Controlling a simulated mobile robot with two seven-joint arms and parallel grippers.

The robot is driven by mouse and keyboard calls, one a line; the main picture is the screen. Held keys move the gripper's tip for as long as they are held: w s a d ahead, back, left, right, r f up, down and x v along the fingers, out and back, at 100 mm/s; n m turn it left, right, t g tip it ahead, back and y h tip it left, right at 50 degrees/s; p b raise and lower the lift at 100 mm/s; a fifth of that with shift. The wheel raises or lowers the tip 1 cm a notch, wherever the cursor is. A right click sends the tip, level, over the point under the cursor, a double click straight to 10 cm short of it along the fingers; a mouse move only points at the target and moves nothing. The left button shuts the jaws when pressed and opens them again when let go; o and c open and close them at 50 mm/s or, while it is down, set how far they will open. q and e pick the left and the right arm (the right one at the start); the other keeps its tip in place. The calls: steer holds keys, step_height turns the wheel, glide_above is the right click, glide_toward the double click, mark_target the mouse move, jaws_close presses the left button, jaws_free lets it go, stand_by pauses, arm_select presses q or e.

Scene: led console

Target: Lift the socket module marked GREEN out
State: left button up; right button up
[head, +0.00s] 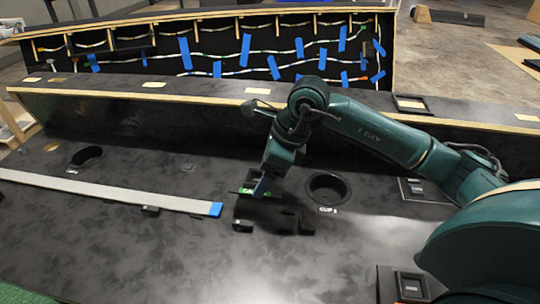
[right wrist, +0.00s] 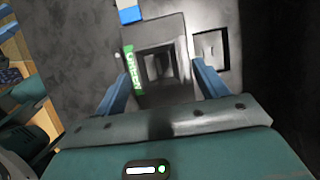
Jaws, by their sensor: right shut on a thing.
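The socket module marked GREEN (right wrist: 152,52) is a dark square block with a hollow, stepped middle and a green label strip on its left side in the right wrist view. In the head view its green label (head: 246,191) shows just below my right gripper (head: 262,188). My right gripper's blue fingers (right wrist: 162,72) stand on either side of the module and are shut on it. How high the module is above the console is hard to tell. My left gripper is out of view.
A round hole marked CUP (head: 328,188) is right of the gripper, with another round hole (head: 86,157) far left. A long grey strip with a blue end (head: 120,193) lies left. Small black blocks (head: 306,223) are nearby. The console front is largely clear.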

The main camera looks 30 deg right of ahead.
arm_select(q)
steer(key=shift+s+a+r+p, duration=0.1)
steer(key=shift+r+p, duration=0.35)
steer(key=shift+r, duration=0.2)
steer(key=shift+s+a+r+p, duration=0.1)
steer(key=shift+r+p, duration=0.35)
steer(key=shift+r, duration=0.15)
arm_select(e)
steer(key=s+a+r, duration=0.4)
steer(key=s+a, duration=0.1)
steer(key=s, duration=0.2)
steer(key=shift+a, duration=0.15)
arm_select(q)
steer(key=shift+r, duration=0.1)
